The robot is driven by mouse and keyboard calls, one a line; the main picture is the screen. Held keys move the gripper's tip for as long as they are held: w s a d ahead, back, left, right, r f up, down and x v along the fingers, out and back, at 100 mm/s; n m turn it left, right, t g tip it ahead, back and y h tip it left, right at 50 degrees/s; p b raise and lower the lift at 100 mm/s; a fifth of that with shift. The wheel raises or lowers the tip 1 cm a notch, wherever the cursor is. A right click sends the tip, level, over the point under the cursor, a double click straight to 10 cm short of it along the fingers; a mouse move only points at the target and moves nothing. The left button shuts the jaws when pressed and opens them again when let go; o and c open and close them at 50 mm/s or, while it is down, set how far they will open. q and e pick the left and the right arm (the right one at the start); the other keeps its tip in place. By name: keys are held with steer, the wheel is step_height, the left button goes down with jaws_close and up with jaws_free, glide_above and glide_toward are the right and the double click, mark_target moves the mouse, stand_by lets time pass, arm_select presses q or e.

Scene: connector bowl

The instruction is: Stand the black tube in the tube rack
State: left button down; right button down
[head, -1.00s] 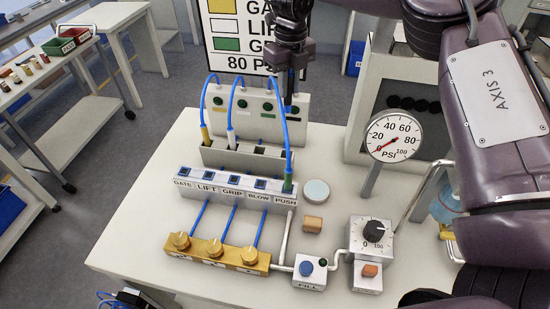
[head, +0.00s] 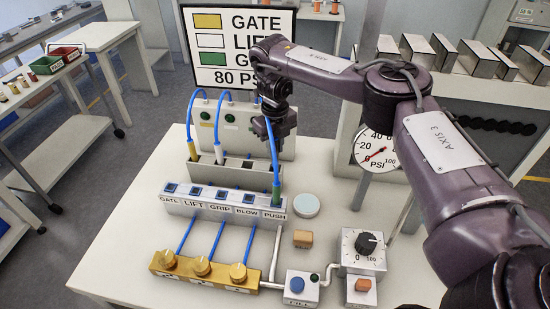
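The grey tube rack (head: 218,172) stands in the middle of the white table, behind the labelled port block. A yellow-ended tube (head: 192,150) and a white-ended tube (head: 217,153) stand upright in it on the left. My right gripper (head: 274,140) points down over the right end of the rack, in front of the back panel. The black tube cannot be made out against the dark gripper, and whether the fingers hold it is unclear. My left gripper is out of view.
The port block (head: 222,202) and brass valve block (head: 205,272) lie in front of the rack. The table's left front is clear.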

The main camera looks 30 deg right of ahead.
steer(key=shift+f, duration=0.35)
step_height(320, 180, down, 3)
steer(key=shift+p, duration=0.35)
steer(key=shift+f, duration=0.15)
steer(key=shift+f, duration=0.1)
steer(key=c, duration=1.3)
jaws_free()
steer(key=shift+c, duration=0.2)
